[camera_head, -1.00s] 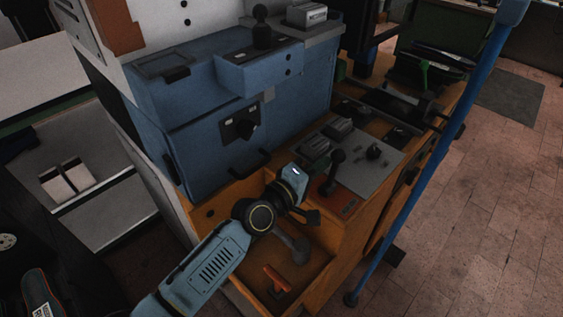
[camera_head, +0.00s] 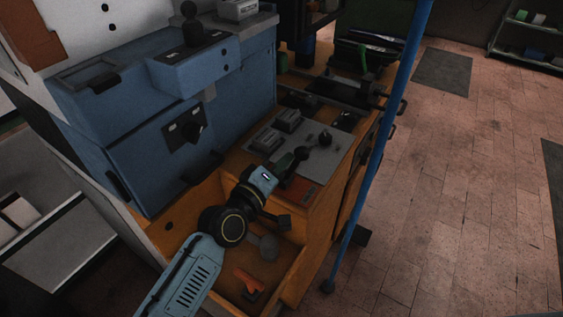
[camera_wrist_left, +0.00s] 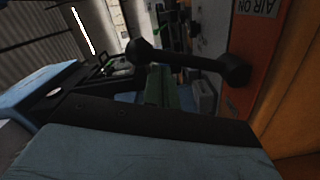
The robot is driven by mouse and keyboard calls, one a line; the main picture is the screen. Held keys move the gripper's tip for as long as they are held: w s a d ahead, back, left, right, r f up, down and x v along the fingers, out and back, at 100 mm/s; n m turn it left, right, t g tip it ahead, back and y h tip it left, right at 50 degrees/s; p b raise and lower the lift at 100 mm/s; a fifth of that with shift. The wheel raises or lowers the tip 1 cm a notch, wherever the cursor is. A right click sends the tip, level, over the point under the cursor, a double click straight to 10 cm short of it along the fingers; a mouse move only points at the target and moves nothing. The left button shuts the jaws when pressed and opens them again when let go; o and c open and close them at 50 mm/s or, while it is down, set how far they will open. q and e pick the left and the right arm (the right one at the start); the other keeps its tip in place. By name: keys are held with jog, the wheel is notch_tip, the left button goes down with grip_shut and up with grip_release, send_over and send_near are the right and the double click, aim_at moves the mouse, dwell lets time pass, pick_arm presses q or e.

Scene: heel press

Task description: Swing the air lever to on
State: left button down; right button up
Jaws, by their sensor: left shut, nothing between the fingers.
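The air lever (camera_head: 301,154) is a black bar with a ball knob on an orange-red plate (camera_head: 303,194) at the front of the machine bench. In the left wrist view the lever (camera_wrist_left: 185,60) runs across the top from its ball end at left to its pivot at right, beside the printed words "AIR ON". My left gripper (camera_head: 284,168) is shut and empty, just left of the lever's knob. The lever's lower part is partly hidden by the gripper.
A grey panel (camera_head: 340,146) with small controls lies behind the lever. The blue machine housing (camera_head: 150,130) rises to the left. An orange tray below holds an orange-handled part (camera_head: 249,281). A blue post (camera_head: 385,130) stands to the right, with open floor beyond.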

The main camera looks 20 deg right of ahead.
pick_arm(q)
jog(key=s+a+r, duration=0.1)
jog(key=s+a, duration=0.3)
jog(key=a, duration=0.6)
jog(key=shift+a+r+p, duration=0.25)
jog(key=shift+a+p, duration=0.1)
jog(key=shift+p, duration=0.1)
jog(key=shift+s, duration=0.15)
